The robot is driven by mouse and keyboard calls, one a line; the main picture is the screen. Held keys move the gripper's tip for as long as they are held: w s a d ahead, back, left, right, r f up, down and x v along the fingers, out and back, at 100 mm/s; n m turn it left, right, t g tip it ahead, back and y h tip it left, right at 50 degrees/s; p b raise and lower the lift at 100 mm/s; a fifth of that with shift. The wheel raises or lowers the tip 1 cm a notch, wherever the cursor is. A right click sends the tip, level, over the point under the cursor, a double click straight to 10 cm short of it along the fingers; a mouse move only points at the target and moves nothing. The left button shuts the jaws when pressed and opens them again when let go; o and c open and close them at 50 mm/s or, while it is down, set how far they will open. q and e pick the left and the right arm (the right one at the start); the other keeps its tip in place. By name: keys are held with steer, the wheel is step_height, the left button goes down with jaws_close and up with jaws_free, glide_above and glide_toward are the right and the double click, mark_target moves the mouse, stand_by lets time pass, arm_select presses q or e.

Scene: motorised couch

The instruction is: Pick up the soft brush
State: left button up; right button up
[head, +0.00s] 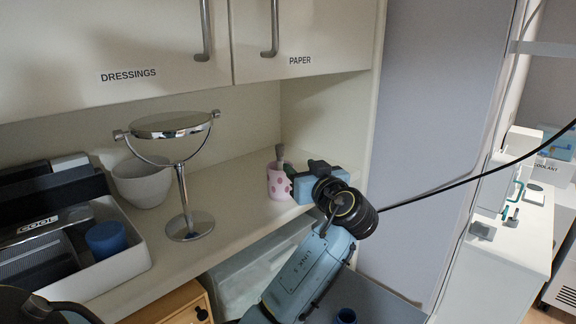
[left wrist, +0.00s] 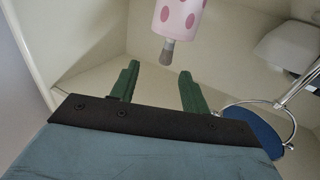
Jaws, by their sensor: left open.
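The soft brush (head: 280,152) stands in a pink spotted cup (head: 279,186) on the shelf; only its grey-brown upper end shows above the rim. My left gripper (head: 291,174) is at the cup's right, close to it in the head view. The left wrist view shows its two green fingers spread, with nothing between them (left wrist: 159,70). There the brush end (left wrist: 167,52) points down from the cup (left wrist: 179,17), just beyond the gap between the fingertips. The brush's lower part is hidden in the cup. My right gripper is not in view.
A round mirror on a stand (head: 188,225) and a pale bowl (head: 142,181) stand left of the cup. A white tray (head: 123,268) with a blue cup is further left. Cupboard doors (head: 300,35) hang above; a side wall (head: 328,125) closes the shelf on the right.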

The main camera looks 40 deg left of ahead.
mark_target(281, 152)
arm_select(q)
steer(key=a, duration=0.3)
steer(key=a+p, duration=0.1)
steer(key=shift+w+a+r, duration=0.25)
steer(key=shift+w+r, duration=0.1)
steer(key=shift+w+a+f, duration=0.15)
steer(key=shift+w+a, duration=0.1)
steer(key=shift+a, duration=0.05)
steer(key=shift+w+a, duration=0.15)
steer(key=shift+w, duration=0.05)
steer(key=p+x, duration=0.1)
steer(key=x, duration=0.2)
steer(key=p+x, duration=0.1)
steer(key=shift+s+a+r+p, duration=0.1)
steer(key=shift+a+r+p, duration=0.15)
steer(key=shift+p, duration=0.05)
steer(key=shift+a, duration=0.25)
steer(key=shift+f, duration=0.1)
steer(key=shift+c, duration=1.1)
steer(key=c, duration=0.8)
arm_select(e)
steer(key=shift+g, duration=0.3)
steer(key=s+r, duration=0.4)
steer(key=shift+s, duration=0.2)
